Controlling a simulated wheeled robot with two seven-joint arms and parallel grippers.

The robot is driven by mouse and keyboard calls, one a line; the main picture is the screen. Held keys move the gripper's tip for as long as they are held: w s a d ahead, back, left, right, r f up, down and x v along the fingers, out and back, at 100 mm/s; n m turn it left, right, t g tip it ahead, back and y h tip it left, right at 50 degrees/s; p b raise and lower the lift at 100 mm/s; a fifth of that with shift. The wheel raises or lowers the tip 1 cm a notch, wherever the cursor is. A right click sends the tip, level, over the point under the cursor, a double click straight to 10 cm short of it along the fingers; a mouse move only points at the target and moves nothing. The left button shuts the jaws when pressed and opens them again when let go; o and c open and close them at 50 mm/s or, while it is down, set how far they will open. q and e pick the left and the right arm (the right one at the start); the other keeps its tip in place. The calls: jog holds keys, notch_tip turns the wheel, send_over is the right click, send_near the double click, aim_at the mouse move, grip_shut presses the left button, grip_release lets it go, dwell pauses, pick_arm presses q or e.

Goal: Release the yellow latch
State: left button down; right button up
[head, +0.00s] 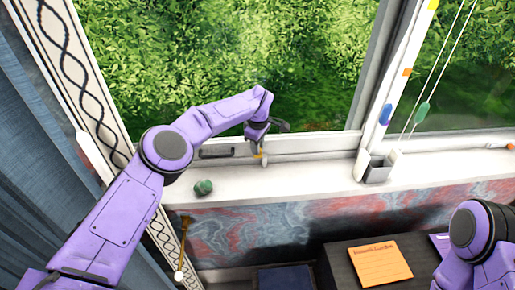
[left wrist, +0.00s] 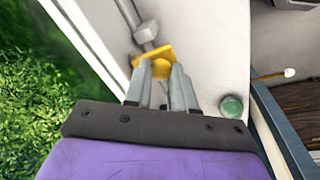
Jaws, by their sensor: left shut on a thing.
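The yellow latch (left wrist: 153,60) sits on a grey rod along the white window frame in the left wrist view. In the head view only a small bit of yellow (head: 257,150) shows at the lower window rail. My left gripper (left wrist: 172,88) is shut on the latch, its fingers on either side of the yellow part. In the head view the left gripper (head: 261,153) is at the rail, just above the white sill. My right arm shows at the lower right of the head view, but its gripper is out of view.
A green knob-like object (head: 203,187) stands on the sill (head: 310,175), left of the gripper. A dark window handle (head: 215,152) is on the rail. A grey holder (head: 378,169) stands to the right. An orange notepad (head: 380,263) lies on the dark surface below.

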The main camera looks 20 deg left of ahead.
pick_arm(q)
jog(key=shift+w+r, duration=0.1)
dwell(0.5)
jog(key=c, duration=1)
grip_release()
jog(key=shift+o, duration=0.2)
notch_tip(320, 180, up, 10)
jog(key=s+b, duration=0.1)
jog(key=b, duration=0.1)
jog(key=shift+d+r+b, duration=0.2)
jog(key=shift+d+b, duration=0.05)
jog(key=shift+b, duration=0.15)
